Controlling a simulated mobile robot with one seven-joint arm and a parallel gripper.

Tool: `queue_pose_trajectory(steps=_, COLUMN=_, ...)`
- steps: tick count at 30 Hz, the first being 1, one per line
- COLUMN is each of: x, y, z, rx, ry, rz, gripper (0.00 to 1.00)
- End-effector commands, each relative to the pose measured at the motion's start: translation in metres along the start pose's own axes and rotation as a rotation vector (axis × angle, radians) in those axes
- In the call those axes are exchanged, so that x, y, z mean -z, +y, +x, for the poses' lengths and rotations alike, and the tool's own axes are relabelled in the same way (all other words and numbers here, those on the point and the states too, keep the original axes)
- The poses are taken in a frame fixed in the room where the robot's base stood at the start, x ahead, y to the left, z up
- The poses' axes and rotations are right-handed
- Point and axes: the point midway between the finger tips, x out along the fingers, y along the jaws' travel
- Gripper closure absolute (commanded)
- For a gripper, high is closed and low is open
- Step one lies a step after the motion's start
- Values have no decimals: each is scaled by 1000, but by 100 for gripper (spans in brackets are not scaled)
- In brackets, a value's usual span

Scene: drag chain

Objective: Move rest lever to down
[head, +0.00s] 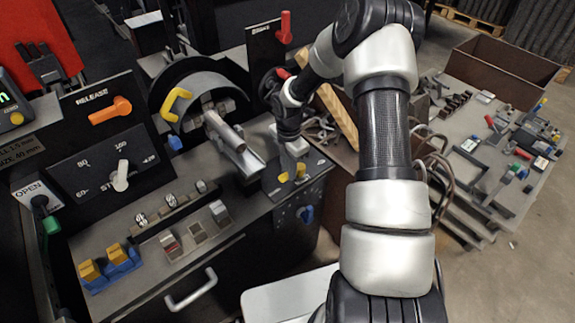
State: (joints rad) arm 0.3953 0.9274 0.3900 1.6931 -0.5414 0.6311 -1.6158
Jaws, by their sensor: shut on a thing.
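My gripper (292,168) reaches down in front of the machine, right of the metal channel. It is shut on a small yellow lever (284,178) on a dark panel (272,189) at the bench's right end. Yellow shows on both sides of the fingertips; the rest of the lever is hidden by them. I cannot read a label there, so I cannot confirm from lettering that this is the rest lever. Its exact angle is unclear.
An orange lever (109,110) marked RELEASE and a grey knob (122,176) are at left. A red lever (285,28) stands on a black panel behind. A blue knob (306,214) is below my gripper. A cluttered tool table (465,190) is at right.

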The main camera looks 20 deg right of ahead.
Motion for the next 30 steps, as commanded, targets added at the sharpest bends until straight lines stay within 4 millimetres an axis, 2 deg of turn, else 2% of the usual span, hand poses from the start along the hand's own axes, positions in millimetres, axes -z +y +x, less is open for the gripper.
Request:
queue_pose_trajectory(steps=20, x=-1, y=-2, z=-1, rx=-2, ry=-3, rz=-64, gripper=100)
queue_pose_trajectory(steps=21, x=-1, y=-2, z=-1, rx=-2, ry=-3, rz=-64, gripper=78)
queue_pose_trajectory(steps=24, x=-1, y=-2, z=-1, rx=-2, ry=-2, rz=-63, gripper=64)
queue_pose_trajectory(steps=30, x=-1, y=-2, z=0, rx=-1, ry=-1, rz=-62, gripper=64)
